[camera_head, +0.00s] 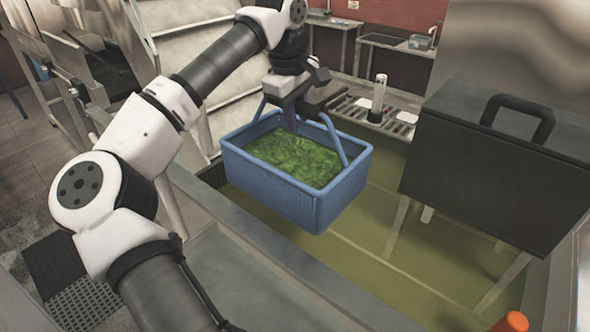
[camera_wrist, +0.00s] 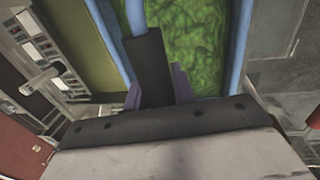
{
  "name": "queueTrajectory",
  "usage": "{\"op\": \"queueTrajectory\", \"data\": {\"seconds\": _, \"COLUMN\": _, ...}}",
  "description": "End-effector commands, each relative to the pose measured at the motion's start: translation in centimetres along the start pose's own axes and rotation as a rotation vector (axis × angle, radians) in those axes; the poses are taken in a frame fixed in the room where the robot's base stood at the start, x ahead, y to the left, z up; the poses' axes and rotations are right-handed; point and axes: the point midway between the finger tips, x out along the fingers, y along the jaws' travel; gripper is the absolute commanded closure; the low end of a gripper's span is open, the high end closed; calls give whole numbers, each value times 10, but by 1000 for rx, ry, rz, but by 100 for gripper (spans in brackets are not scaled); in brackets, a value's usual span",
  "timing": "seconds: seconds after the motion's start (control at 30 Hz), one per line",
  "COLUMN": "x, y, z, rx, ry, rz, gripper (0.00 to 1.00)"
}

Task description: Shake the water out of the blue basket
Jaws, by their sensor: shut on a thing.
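The blue basket (camera_head: 293,197) hangs from its raised blue handle, filled with green leafy contents (camera_head: 293,158). My gripper (camera_head: 291,122) is above the basket's middle, shut on the handle. In the wrist view, the handle (camera_wrist: 136,18) runs to my gripper (camera_wrist: 160,92), with the green contents (camera_wrist: 190,45) and the basket's blue rim (camera_wrist: 236,50) beyond. The grip point itself is partly hidden by the gripper body. No dripping water can be made out.
A large dark box with a black handle (camera_head: 500,165) stands close to the right. A grey ledge (camera_head: 290,262) runs in front of the basket. Pale stairs (camera_head: 190,60) rise behind on the left. An orange object (camera_head: 512,322) is at bottom right.

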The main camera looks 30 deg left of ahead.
Motion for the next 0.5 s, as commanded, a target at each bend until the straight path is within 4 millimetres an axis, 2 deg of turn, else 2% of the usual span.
{"op": "queueTrajectory", "data": {"seconds": 0.03, "x": -10, "y": 2, "z": 0, "rx": 1, "ry": 2, "rz": 5, "gripper": 97}}
{"op": "queueTrajectory", "data": {"seconds": 0.3, "x": -44, "y": 9, "z": 0, "rx": 0, "ry": 1, "rz": 7, "gripper": 97}}
{"op": "queueTrajectory", "data": {"seconds": 0.4, "x": -47, "y": 10, "z": 0, "rx": 0, "ry": 1, "rz": 5, "gripper": 97}}
{"op": "queueTrajectory", "data": {"seconds": 0.5, "x": -39, "y": 8, "z": 0, "rx": 1, "ry": 0, "rz": 5, "gripper": 97}}
